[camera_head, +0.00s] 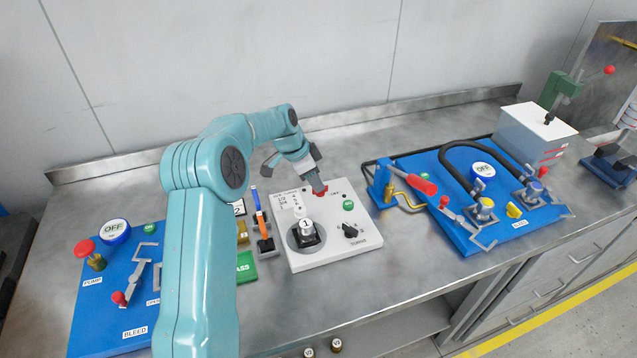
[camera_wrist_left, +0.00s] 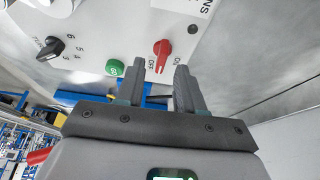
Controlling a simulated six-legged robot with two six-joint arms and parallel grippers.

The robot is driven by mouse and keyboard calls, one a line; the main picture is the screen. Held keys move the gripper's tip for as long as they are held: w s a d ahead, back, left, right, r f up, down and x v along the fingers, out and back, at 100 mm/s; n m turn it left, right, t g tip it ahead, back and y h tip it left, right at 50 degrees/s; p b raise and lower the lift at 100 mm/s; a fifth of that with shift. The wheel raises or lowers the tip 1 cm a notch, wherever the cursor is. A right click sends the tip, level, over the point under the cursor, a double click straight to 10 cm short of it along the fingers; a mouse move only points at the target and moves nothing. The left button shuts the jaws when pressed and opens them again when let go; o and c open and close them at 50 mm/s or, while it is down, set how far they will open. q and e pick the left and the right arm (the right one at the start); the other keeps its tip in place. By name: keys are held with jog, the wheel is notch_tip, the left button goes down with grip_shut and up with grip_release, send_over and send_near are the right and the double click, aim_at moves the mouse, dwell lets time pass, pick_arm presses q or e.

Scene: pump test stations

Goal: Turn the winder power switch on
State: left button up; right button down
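The winder panel (camera_head: 333,237) is a white box on the bench. Its red power switch (camera_head: 320,191) is near the back edge, partly hidden by my left gripper (camera_head: 316,183). In the left wrist view, the red switch (camera_wrist_left: 161,54) lies just beyond the fingertips of my left gripper (camera_wrist_left: 160,68), roughly between them. Its narrow end points nearer the OFF label than the ON label. The left fingers are apart with nothing held; contact with the switch cannot be told. My right gripper is not in view.
The panel also has a green button (camera_head: 348,205), a black selector (camera_head: 351,231) and a spool marked 1 (camera_head: 306,228). A blue pump board (camera_head: 462,235) with hoses and levers stands right; another blue board (camera_head: 112,300) is left. A green pad (camera_head: 246,267) lies beside the panel.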

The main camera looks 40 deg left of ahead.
pick_arm(q)
jog(key=shift+x, duration=1.1)
jog(key=shift+a+f, duration=0.1)
jog(key=shift+f, duration=0.3)
jog(key=shift+w+f, duration=0.2)
jog(key=shift+w, duration=0.05)
jog(key=shift+s+r, duration=0.1)
jog(key=shift+s, duration=0.05)
jog(key=shift+c, duration=0.6)
jog(key=c, duration=0.5)
grip_shut()
